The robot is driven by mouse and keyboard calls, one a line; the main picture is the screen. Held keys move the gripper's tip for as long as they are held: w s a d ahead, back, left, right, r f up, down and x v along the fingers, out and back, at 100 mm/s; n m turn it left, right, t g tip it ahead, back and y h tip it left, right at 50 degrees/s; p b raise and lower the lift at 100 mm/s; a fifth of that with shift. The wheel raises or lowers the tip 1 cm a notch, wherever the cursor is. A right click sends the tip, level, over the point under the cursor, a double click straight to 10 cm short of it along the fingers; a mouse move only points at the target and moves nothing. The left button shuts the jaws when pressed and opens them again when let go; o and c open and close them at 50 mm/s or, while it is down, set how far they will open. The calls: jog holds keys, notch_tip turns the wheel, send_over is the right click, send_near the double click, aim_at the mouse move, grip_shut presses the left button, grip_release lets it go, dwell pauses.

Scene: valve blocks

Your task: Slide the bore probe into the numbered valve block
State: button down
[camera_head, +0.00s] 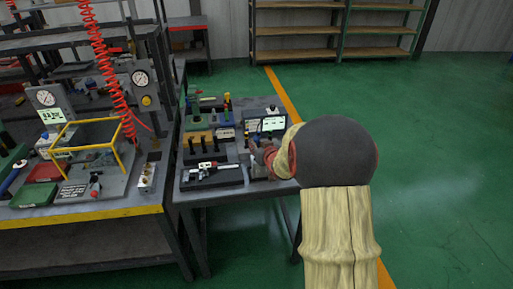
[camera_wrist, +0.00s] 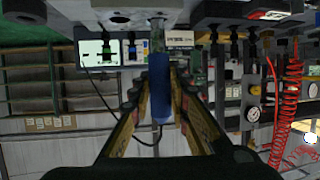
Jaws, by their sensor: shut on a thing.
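In the wrist view my gripper (camera_wrist: 160,88) is shut on the blue handle of the bore probe (camera_wrist: 161,100). The probe's thin grey front end (camera_wrist: 157,35) points away from me, toward the top of the picture. Dark and grey blocks with fittings (camera_wrist: 240,12) stand at the top edge, and I cannot read a number on any of them. Whether the probe tip touches a block cannot be told. In the head view my gripper (camera_head: 260,153) is over the right part of the small table, and my arm hides most of it and the probe.
The small table (camera_head: 245,190) also holds a tray with a caliper (camera_head: 212,172), a holder with black pegs (camera_head: 205,150) and a lit readout (camera_head: 271,124). A black cable hangs near the probe. A larger bench (camera_head: 95,213) stands left. Green floor lies open at right.

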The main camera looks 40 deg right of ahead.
jog(key=shift+r, duration=0.2)
jog(key=shift+f, duration=0.4)
jog(key=shift+f+b, duration=0.25)
jog(key=shift+b, duration=0.15)
jog(key=c, duration=1.7)
grip_release()
